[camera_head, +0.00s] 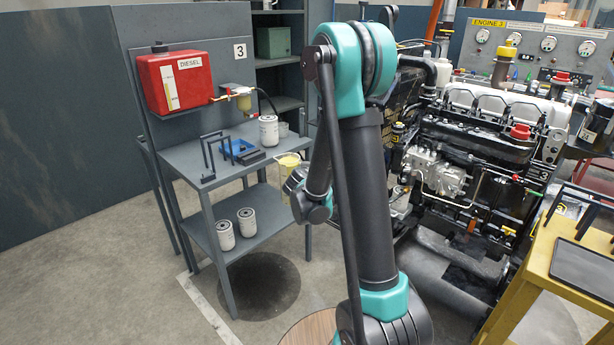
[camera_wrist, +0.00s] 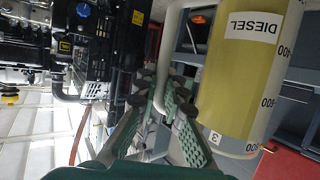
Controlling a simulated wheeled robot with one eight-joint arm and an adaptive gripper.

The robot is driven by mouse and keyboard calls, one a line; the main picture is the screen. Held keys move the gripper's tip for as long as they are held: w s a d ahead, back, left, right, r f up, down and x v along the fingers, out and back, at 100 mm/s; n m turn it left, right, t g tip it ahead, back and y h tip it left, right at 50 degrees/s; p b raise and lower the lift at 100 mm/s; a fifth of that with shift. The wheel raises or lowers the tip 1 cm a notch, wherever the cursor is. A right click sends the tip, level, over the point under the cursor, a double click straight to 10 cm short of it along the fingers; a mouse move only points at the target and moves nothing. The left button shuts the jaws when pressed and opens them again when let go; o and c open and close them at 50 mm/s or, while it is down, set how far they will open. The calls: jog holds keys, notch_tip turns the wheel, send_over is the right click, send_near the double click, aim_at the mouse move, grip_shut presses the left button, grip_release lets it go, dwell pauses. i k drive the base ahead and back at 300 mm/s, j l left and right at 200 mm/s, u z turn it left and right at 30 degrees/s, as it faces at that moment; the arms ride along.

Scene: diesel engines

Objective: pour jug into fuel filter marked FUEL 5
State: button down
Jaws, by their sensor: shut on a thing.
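The jug is a clear container of yellow liquid with a DIESEL label and a number scale; it fills the right of the wrist view (camera_wrist: 235,85). In the head view the jug (camera_head: 287,167) shows as a small yellow shape left of my arm, by the table's right edge. My gripper (camera_wrist: 166,92) is shut on the jug's pale handle. In the head view it is mostly hidden behind my arm. A white filter (camera_head: 268,130) stands on the grey table, and two more (camera_head: 225,235) (camera_head: 247,222) stand on its lower shelf. I cannot read their markings.
A red DIESEL tank (camera_head: 174,82) is on the panel behind. The engine (camera_head: 470,150) and a yellow table (camera_head: 555,260) are at right. Floor at lower left is clear.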

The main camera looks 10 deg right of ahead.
aim_at(269, 124)
jog(key=j+z, duration=0.1)
jog(key=z, duration=1.05)
jog(key=j, duration=0.65)
jog(key=i+j, duration=0.15)
jog(key=j, duration=1.1)
jog(key=i, duration=0.05)
